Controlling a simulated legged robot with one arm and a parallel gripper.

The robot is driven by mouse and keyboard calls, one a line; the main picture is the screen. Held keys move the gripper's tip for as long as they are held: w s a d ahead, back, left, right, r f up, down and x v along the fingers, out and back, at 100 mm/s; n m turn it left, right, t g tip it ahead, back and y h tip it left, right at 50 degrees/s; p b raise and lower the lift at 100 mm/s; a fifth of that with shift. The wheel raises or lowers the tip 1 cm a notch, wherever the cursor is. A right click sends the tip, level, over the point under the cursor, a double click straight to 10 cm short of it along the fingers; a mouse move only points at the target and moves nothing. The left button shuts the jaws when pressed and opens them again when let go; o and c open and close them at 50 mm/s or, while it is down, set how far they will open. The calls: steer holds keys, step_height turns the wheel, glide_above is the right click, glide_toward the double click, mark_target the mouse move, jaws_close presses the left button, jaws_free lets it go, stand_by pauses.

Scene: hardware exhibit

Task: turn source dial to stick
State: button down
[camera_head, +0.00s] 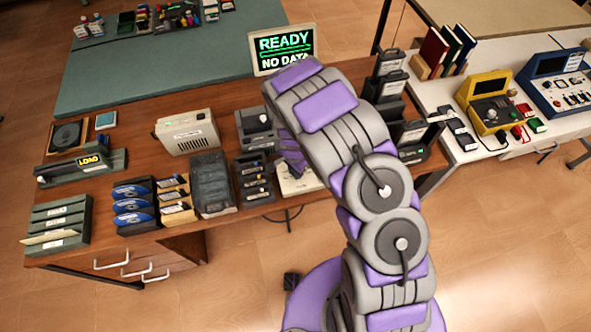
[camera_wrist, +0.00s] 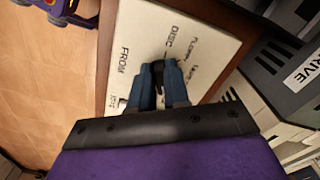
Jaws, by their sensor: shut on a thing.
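The source dial panel is a cream plate (camera_wrist: 136,38) with printed words, among them "FROM", "DISC" and "FLOPPY"; other labels are too small or covered to read. In the wrist view my gripper (camera_wrist: 160,68) is over the middle of the plate, its two blue-grey fingers shut on a small dark dial knob (camera_wrist: 158,66). The fingers hide most of the knob, so its pointing direction cannot be told. In the head view the cream plate (camera_head: 298,182) shows at the desk's front edge, partly behind my purple and grey arm.
A grey drive unit (camera_wrist: 285,75) stands close beside the plate. On the wooden desk (camera_head: 140,105) are a screen (camera_head: 284,48) reading "READY NO DATA", a beige box (camera_head: 187,131), a "LOAD" unit (camera_head: 82,166) and several disc racks (camera_head: 135,205). The floor in front is open.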

steer(key=shift+w, duration=0.1)
steer(key=c, duration=1.1)
jaws_free()
steer(key=shift+a, duration=0.2)
steer(key=shift+d+r, duration=0.1)
steer(key=shift+r, duration=0.35)
step_height(320, 180, up, 16)
steer(key=shift+r+p, duration=0.2)
steer(key=shift+p, duration=0.2)
